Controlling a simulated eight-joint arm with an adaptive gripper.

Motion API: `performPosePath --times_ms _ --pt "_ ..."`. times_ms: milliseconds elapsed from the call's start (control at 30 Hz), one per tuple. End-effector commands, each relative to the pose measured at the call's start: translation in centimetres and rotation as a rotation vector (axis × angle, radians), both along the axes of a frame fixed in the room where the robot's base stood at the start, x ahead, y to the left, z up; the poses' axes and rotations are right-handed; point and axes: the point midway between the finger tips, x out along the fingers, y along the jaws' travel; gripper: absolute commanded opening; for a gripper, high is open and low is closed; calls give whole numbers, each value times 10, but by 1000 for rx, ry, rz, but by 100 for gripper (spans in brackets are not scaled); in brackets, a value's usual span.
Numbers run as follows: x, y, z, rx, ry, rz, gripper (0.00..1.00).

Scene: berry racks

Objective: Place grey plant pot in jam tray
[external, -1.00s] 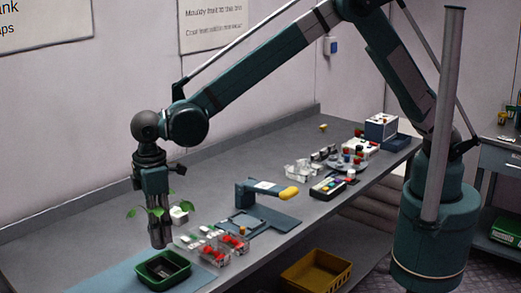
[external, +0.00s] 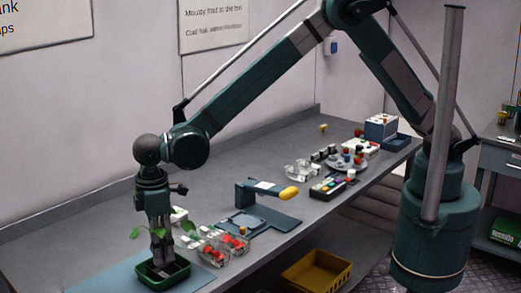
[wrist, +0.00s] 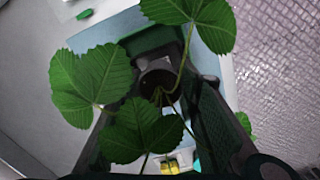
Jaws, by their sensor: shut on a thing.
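My gripper (external: 158,262) points down over a dark green tray (external: 183,275) at the near left end of the bench. Its fingertips reach down to the level of the tray's opening. It is shut on the grey plant pot, which shows dark between the fingers in the wrist view (wrist: 156,76). Green strawberry-type leaves (external: 188,226) spread out around the fingers and cover much of the wrist view (wrist: 92,82). The fingers and tray wall hide the pot in the external view, so I cannot tell whether it touches the tray floor.
The tray stands on a light blue mat (external: 112,278). Clear punnets of red berries (external: 236,243) stand just right of it. A dark scale-like stand (external: 262,222) with a yellow-ended arm is further right. A yellow crate (external: 316,272) sits below the bench front.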

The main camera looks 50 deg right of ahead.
Motion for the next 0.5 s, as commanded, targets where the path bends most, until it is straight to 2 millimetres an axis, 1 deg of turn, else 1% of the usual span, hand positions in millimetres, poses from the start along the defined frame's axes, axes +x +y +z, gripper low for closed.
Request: performPosePath --times_ms 367,500 --pt "0 0 -3 0 0 0 20" --pt "0 0 -12 0 0 0 20"
